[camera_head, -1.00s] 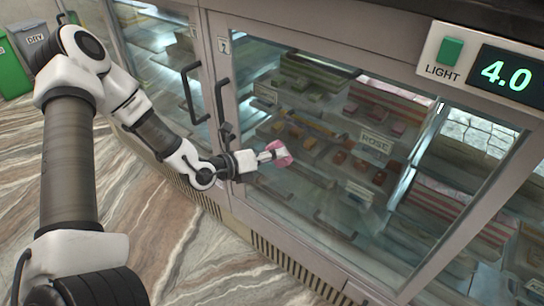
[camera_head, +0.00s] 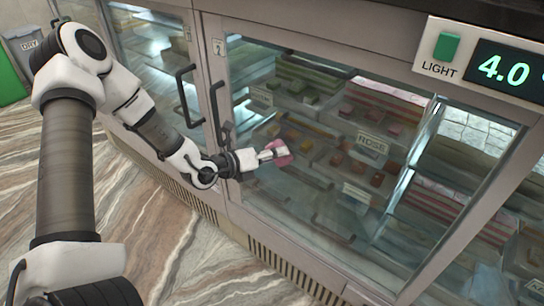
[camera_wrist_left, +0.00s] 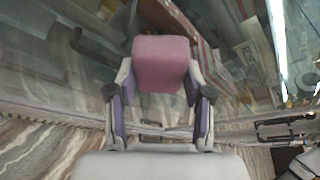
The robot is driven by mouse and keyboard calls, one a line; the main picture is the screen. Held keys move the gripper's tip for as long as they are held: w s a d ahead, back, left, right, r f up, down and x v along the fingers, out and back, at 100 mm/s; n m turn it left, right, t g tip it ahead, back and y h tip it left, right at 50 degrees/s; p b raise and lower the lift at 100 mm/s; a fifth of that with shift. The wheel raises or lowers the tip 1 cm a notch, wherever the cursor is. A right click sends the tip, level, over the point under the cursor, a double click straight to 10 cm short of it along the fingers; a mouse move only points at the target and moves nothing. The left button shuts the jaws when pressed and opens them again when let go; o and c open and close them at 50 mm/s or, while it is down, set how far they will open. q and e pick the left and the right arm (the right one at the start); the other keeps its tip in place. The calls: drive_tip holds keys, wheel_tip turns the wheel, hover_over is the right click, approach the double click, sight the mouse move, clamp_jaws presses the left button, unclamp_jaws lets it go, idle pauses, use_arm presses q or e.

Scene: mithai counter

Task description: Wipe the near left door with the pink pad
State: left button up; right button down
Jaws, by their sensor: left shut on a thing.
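My left gripper (camera_head: 268,153) is shut on the pink pad (camera_head: 281,152) and holds it up at the glass of a display case door (camera_head: 262,190), low on its left part. In the left wrist view the pink pad (camera_wrist_left: 162,62) sits between the two fingertips (camera_wrist_left: 160,80), with the glass behind it. I cannot tell whether the pad touches the glass. Behind the glass, trays of sweets and a label reading ROSE (camera_head: 372,143) show. My right gripper is not in view.
Two black door handles (camera_head: 218,105) stand out from the frame left of the pad, close to my left forearm. A light switch (camera_head: 447,46) and a 4.0 display (camera_head: 506,72) are at the upper right. A green bin (camera_head: 10,80) stands far left. Marble floor lies below.

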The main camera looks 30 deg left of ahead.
sight(286, 161)
use_arm(q)
drive_tip(key=d+b, duration=0.2)
drive_tip(key=d, duration=0.1)
drive_tip(key=shift+s+d+f, duration=0.1)
drive_tip(key=shift+s+d, duration=0.05)
drive_tip(key=shift+d, duration=0.4)
drive_tip(key=shift+a+r, duration=0.25)
drive_tip(key=shift+r, duration=0.05)
drive_tip(key=a, duration=0.1)
drive_tip(key=a+p, duration=0.2)
drive_tip(key=shift+w+a, duration=0.3)
drive_tip(key=shift+a, duration=0.05)
